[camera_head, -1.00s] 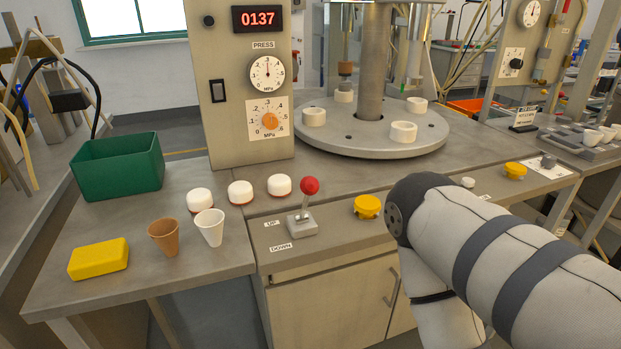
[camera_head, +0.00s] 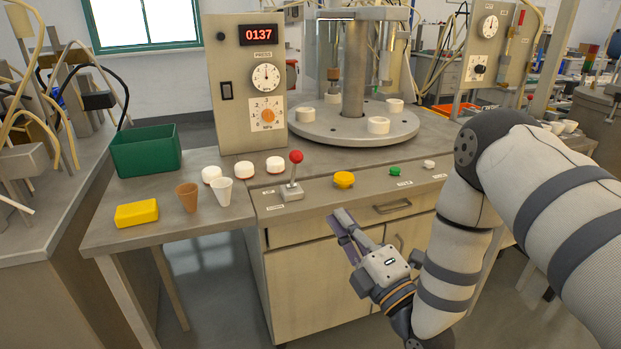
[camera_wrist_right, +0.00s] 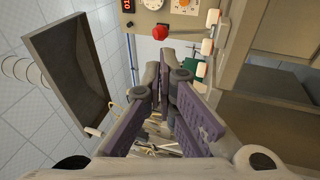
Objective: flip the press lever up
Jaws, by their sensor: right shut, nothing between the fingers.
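The press lever (camera_head: 293,178) has a red ball knob on a metal stick, set in a small grey base on the front panel of the bench. Its stick stands near upright in the head view; I cannot tell which position it is in. The red knob also shows in the right wrist view (camera_wrist_right: 160,32), beyond the fingertips. My right gripper (camera_head: 343,224) is shut and empty, in front of the bench cabinet, below and to the right of the lever, apart from it. In the wrist view its purple-grey fingers (camera_wrist_right: 164,75) point towards the knob side. My left gripper is not in view.
A yellow button (camera_head: 344,180) and a green button (camera_head: 395,171) sit right of the lever. White-and-red caps (camera_head: 245,170), a white cup (camera_head: 222,190), a brown cup (camera_head: 188,197), a yellow block (camera_head: 136,213) and a green bin (camera_head: 146,152) stand left. The press panel (camera_head: 230,125) rises behind.

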